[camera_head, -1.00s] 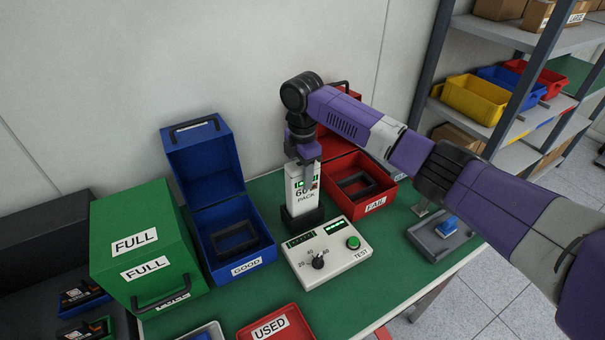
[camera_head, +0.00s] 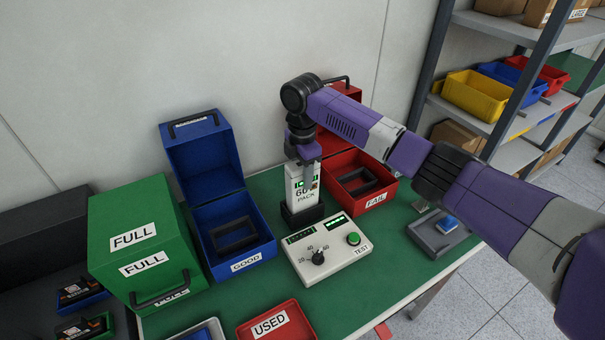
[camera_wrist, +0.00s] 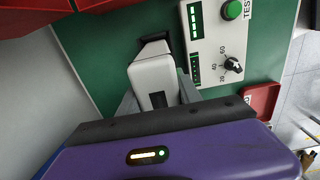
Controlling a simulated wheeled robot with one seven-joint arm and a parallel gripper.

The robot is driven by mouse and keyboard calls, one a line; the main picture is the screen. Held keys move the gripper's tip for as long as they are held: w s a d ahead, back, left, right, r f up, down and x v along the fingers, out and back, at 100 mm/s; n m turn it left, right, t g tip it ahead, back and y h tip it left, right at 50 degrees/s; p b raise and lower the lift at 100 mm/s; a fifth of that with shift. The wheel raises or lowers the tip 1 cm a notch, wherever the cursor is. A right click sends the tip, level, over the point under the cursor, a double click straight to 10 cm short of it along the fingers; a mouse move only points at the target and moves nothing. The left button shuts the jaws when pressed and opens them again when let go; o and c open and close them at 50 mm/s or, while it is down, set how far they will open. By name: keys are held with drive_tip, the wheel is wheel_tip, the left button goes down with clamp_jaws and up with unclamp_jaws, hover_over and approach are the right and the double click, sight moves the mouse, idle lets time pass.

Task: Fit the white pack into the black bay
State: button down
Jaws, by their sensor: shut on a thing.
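The white pack (camera_head: 305,194), marked "60" and "PACK" with a green light, stands upright behind the tester. My gripper (camera_head: 303,172) is shut on its upper part, from above. The pack's lower end meets the top of the black bay (camera_head: 302,216). I cannot tell how deep it sits in the bay. In the wrist view, the pack (camera_wrist: 154,76) lies between the fingers of my gripper (camera_wrist: 160,97), and part of the black bay (camera_wrist: 153,46) shows past its far end. The bay's inside is mostly hidden by the pack.
The tester (camera_head: 330,256), with a dial and green button, stands right in front of the bay. An open blue GOOD box (camera_head: 263,247) is at the left, an open red FAIL box (camera_head: 386,190) at the right. A green FULL box (camera_head: 150,210) stands farther left.

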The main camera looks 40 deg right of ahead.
drive_tip(key=shift+f+b, duration=0.3)
drive_tip(key=shift+f, duration=0.3)
drive_tip(key=shift+r+p, duration=0.4)
drive_tip(key=shift+p, duration=0.45)
idle(1.5)
drive_tip(key=shift+f, duration=0.4)
idle(1.1)
drive_tip(key=c, duration=0.7)
unclamp_jaws()
drive_tip(key=shift+c, duration=0.2)
drive_tip(key=shift+r+b, duration=0.75)
drive_tip(key=shift+r, duration=3.2)
drive_tip(key=shift+w, duration=0.1)
